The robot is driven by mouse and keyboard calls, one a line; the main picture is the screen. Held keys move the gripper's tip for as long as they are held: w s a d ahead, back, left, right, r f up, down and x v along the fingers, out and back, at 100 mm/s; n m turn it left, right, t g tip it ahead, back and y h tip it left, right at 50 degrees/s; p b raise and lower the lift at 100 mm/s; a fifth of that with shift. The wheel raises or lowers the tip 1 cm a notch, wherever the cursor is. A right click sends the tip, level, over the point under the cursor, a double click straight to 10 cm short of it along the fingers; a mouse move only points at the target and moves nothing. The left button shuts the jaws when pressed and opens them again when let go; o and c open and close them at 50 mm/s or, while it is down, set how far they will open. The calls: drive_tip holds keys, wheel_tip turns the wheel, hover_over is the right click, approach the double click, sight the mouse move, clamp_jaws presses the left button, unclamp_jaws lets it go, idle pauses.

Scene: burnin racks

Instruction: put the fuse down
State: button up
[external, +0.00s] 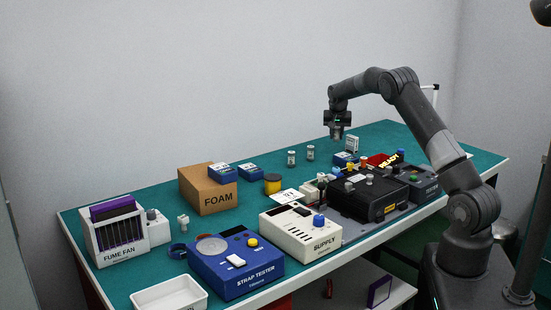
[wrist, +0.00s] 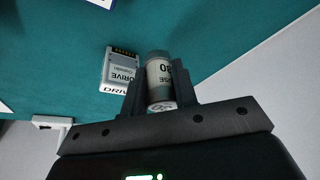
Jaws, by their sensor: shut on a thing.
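The fuse (wrist: 159,80) is a small cylinder with a pale label and grey ends. In the wrist view my gripper (wrist: 158,92) is shut on it, one finger on each side. In the external view my gripper (external: 338,133) hangs over the far right part of the green table (external: 245,182), and the fuse is hard to make out there. The fuse appears to be above the table surface; the exact gap cannot be told.
Two small cylinders (external: 291,158) stand left of my gripper. A black unit (external: 367,195) with a READY sign is in front. Green table is bare behind the cylinders.

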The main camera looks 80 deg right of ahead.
sight(328, 153)
drive_tip(key=w+f, duration=0.2)
drive_tip(key=w, duration=0.1)
drive_tip(key=shift+f, duration=1.95)
drive_tip(key=o, duration=1)
drive_tip(key=shift+f, duration=0.15)
drive_tip(key=v, duration=1.2)
drive_tip(key=shift+a, duration=0.15)
